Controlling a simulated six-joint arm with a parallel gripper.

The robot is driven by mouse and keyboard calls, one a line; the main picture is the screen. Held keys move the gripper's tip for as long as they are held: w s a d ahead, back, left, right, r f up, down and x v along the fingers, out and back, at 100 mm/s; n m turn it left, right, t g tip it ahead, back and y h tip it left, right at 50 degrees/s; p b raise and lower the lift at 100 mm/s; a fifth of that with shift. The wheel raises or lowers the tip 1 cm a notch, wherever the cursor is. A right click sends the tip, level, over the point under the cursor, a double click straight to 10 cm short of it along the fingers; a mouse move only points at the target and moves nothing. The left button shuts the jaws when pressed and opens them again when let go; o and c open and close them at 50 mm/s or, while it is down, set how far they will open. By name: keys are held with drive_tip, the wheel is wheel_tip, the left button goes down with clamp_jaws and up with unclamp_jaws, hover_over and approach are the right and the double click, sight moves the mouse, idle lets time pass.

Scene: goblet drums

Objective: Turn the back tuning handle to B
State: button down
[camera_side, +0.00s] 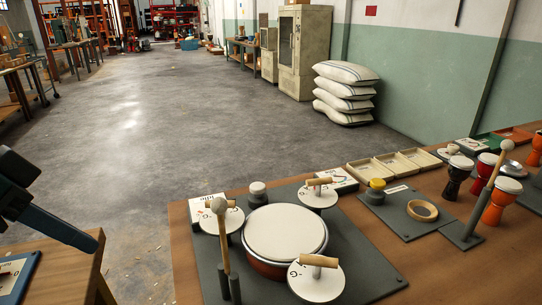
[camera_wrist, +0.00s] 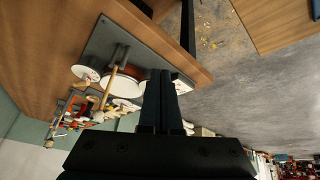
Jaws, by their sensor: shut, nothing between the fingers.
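The drum (camera_side: 285,232) has a white head and a reddish-brown body, and sits on a dark grey board (camera_side: 358,262). Three white dials with wooden bar handles surround it: the back one (camera_side: 318,193), a left one (camera_side: 209,222) partly hidden by a mallet, and a front one (camera_side: 316,280). The dial letters are too small to read surely. My gripper (camera_side: 95,245) is at the far left in the side view, well away from the dials and drum. In the wrist view its fingers (camera_wrist: 161,74) are together and empty, and partly hide the drum board.
The mallet (camera_side: 223,240) stands upright in front of the left dial. A grey-capped knob (camera_side: 257,191) and a yellow-topped jar (camera_side: 376,190) stand near the back dial. Small goblet drums (camera_side: 500,200) and a second mallet (camera_side: 488,190) are at right. An open floor gap separates the tables.

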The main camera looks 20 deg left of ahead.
drive_tip(key=m+t+h, duration=0.1)
drive_tip(key=m+h, duration=0.1)
drive_tip(key=m, duration=1.1)
approach(318, 266)
drive_tip(key=s+d+r, duration=0.1)
drive_tip(key=s+d, duration=0.2)
drive_tip(key=s, duration=0.3)
drive_tip(key=w+f, duration=0.2)
drive_tip(key=w+d+f, duration=0.1)
drive_tip(key=w+f, duration=0.1)
drive_tip(key=w, duration=0.1)
drive_tip(key=w+f, duration=0.3)
drive_tip(key=shift+d, duration=0.25)
drive_tip(key=shift+w+a, duration=0.1)
drive_tip(key=shift+w, duration=0.35)
drive_tip(key=shift+n, duration=0.3)
